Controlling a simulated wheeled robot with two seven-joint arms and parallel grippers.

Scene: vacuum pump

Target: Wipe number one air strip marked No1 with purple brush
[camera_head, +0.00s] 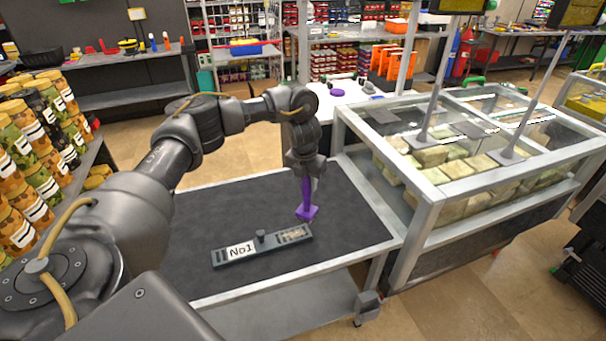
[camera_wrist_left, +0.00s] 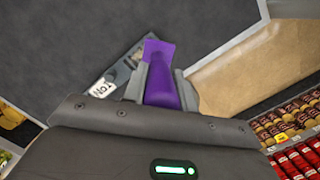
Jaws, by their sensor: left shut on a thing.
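The air strip (camera_head: 262,246) lies flat on the dark table top, with a white No1 label at its left, a small knob in the middle and a light patch near its right end. My left gripper (camera_head: 305,179) points down over the strip's right end and is shut on the purple brush (camera_head: 307,212). The brush hangs roughly upright, its wide end down, just behind the strip's right end; I cannot tell if it touches. In the left wrist view the brush (camera_wrist_left: 161,75) sits between the fingers (camera_wrist_left: 160,85) and partly covers the strip (camera_wrist_left: 118,76). My right gripper is not in view.
The dark table (camera_head: 195,215) is otherwise clear around the strip. A glass-sided case (camera_head: 440,195) with pale blocks stands close to its right. Stacked jars (camera_head: 30,150) stand at the left. A white table (camera_head: 350,92) with small items is behind.

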